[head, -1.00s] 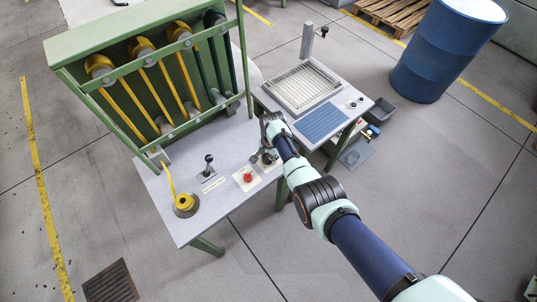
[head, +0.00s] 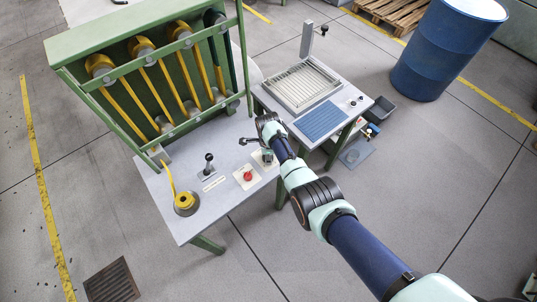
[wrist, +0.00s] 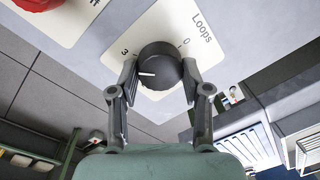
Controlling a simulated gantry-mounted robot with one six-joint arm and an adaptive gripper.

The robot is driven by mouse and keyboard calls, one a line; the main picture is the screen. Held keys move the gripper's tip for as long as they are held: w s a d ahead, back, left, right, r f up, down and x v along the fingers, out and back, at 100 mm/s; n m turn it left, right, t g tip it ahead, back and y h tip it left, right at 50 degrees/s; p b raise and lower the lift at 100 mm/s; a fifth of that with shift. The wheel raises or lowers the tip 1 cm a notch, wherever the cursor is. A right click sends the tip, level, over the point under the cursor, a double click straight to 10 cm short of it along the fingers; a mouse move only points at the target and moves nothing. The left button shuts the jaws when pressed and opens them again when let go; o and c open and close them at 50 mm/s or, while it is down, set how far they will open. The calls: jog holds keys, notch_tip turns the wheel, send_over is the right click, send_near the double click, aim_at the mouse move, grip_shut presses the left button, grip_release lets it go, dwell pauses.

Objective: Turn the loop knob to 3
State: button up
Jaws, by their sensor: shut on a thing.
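The loop knob (wrist: 160,66) is a round black dial on a cream plate (wrist: 108,50) marked "Loops". A 3 is printed at its upper left and a 0 at its upper right. Its white pointer line points left, a little below the 3. My gripper (wrist: 160,78) has one finger on each side of the knob and is shut on it. In the head view my gripper (head: 266,146) is at the right end of the grey table, over the knob's plate, and partly hides the knob.
A red button (head: 248,176), a black lever (head: 208,163) and a yellow reel (head: 186,202) are on the table to the left. A green rack (head: 105,85) with yellow strands stands behind. A side table with a blue pad (head: 321,121) is at right.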

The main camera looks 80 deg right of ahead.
jog(key=shift+m, duration=1.1)
jog(key=o, duration=1.2)
jog(key=shift+c, duration=0.2)
notch_tip(320, 180, up, 12)
jog(key=a, duration=0.1)
